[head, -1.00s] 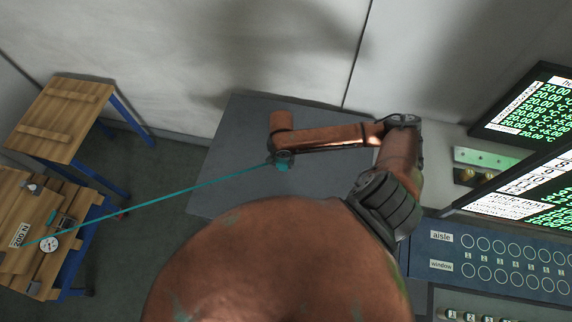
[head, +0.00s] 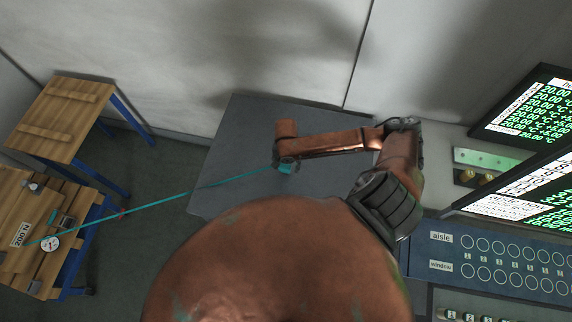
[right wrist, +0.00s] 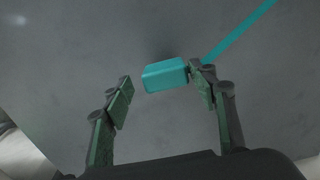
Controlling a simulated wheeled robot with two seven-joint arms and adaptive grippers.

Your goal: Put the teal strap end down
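The teal strap end (right wrist: 165,75) is a small block in the right wrist view, over a grey surface. My right gripper (right wrist: 163,93) is open, its fingers apart. The block lies between and just beyond the fingertips, close to the right-hand finger, with a clear gap to the left-hand one. In the head view the strap end (head: 287,169) shows beside my right gripper (head: 286,164), over the grey tabletop (head: 225,150). I cannot tell whether it touches the top. The teal strap (head: 150,206) runs left to a round gauge (head: 49,243). My left gripper is out of view.
Wooden benches with blue legs (head: 62,117) stand at the left; one carries a "200 N" label (head: 20,234). At the right are lit screens (head: 530,105) and a blue panel marked aisle and window (head: 490,255). The grey top is otherwise largely clear.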

